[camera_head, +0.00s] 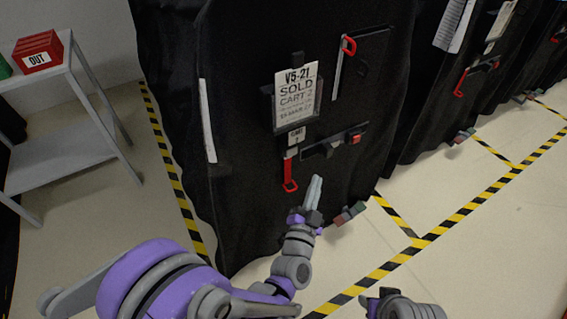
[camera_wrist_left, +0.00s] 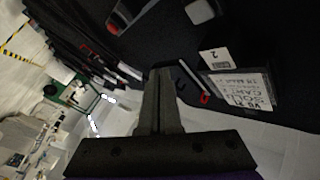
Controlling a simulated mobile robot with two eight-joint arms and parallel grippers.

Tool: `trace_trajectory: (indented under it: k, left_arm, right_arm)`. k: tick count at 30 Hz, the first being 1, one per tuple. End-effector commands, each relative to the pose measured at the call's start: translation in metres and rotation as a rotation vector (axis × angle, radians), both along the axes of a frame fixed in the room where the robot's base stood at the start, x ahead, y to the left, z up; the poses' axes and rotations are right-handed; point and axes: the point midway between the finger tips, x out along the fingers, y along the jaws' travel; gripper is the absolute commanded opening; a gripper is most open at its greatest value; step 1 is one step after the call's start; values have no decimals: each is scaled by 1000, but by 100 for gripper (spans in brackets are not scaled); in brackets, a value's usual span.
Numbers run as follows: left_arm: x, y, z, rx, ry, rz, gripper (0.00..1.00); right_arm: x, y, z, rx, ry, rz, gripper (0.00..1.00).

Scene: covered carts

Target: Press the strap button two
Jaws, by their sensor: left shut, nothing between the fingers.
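The black covered cart (camera_head: 235,110) bears a "SOLD CART 2" sign (camera_head: 296,98) with a small label below it. A dark strap bar (camera_head: 325,147) with a red button-like end (camera_head: 357,138) is mounted to the right below the sign. My left gripper (camera_head: 316,180) is shut and empty, its fingers pointing up just below this bar, apparently apart from it. In the left wrist view the shut fingers (camera_wrist_left: 160,75) point at the black cover; the small label "2" (camera_wrist_left: 217,57) and the sign (camera_wrist_left: 243,90) are to their right. My right gripper (camera_head: 373,296) shows only partly at the bottom edge.
A small coloured block (camera_head: 350,213) sticks out low on the cart. A grey shelf (camera_head: 70,140) with a red "OUT" box (camera_head: 38,50) stands left. More covered carts stand right; striped floor is open in front.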

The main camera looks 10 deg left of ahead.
Motion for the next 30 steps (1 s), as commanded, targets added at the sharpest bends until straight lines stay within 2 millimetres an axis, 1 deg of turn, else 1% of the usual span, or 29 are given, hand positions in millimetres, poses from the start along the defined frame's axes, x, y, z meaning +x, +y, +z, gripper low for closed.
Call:
trace_trajectory:
  k: [1, 3, 13, 17, 20, 23, 30]
  left_arm:
    - [0, -1, -6, 3, -11, 9, 0]
    - [0, -1, -8, 9, -23, 19, 0]
    - [0, -1, -7, 11, -28, 23, 0]
    - [3, 1, -7, 11, -28, 25, 0]
    - [9, 6, -8, 12, -29, 25, 0]
    - [19, 14, -8, 12, -28, 26, 0]
    - [48, 34, -8, 13, -27, 26, 0]
  right_arm:
    - [1, 0, -5, 0, 1, 0, 50]
    - [1, 0, -6, 0, 2, 0, 50]
    - [1, 0, -6, 0, 1, 0, 50]
    - [1, 0, -6, 0, 2, 0, 50]
    - [1, 0, -7, 0, 2, 0, 50]
    - [1, 0, -8, 0, 2, 0, 50]
    - [2, 0, -12, 0, 3, 0, 50]
